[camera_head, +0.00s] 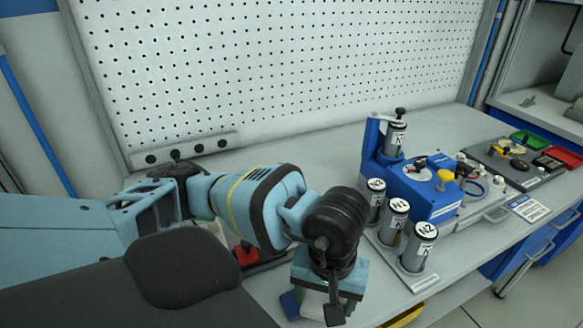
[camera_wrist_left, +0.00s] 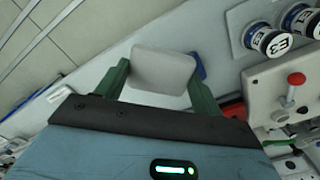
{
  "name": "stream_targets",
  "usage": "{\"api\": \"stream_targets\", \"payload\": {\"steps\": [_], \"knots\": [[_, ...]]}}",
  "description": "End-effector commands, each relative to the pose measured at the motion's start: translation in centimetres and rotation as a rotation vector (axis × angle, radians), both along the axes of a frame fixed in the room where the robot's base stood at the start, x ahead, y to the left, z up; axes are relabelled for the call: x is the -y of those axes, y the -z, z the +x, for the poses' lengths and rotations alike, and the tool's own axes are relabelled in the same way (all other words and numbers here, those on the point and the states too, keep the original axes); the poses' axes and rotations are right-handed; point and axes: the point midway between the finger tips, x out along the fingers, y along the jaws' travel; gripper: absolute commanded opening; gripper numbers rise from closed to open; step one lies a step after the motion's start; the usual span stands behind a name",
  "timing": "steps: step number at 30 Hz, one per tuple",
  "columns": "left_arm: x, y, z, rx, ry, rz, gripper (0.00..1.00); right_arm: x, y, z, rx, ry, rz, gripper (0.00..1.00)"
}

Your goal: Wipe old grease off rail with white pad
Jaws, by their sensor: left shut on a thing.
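The white pad (camera_wrist_left: 162,70) is a pale rounded block between the two green fingers of my left gripper (camera_wrist_left: 160,78) in the left wrist view. The gripper is shut on it. In the head view my left gripper (camera_head: 322,302) is low at the bench front, with a bit of the white pad (camera_head: 313,304) showing beneath the wrist. A small blue piece (camera_wrist_left: 198,67) shows beside the pad's right edge; I cannot tell what it is. I cannot make out a greasy rail in either view. My right gripper is not in view.
Several labelled dark canisters (camera_head: 418,248) stand in a holder right of my left gripper. Behind them is a blue pump-like unit (camera_head: 418,187). Green and red trays (camera_head: 563,156) lie at the far right. A white pegboard (camera_head: 270,70) closes the back. The bench behind my arm is largely clear.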

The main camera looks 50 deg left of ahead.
Motion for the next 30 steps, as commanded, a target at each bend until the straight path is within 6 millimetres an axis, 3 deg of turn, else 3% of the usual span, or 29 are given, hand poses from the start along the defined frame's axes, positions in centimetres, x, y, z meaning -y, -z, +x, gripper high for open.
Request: {"api": "stream_targets", "payload": {"steps": [13, 30], "knots": [[-1.0, -0.7, 3.1, 0.001, 0.449, -0.005, 0.49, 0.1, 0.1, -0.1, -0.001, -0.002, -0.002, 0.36], [-1.1, -0.8, 3.5, 0.001, 0.519, -0.006, 0.49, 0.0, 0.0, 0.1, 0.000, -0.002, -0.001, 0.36]]}}
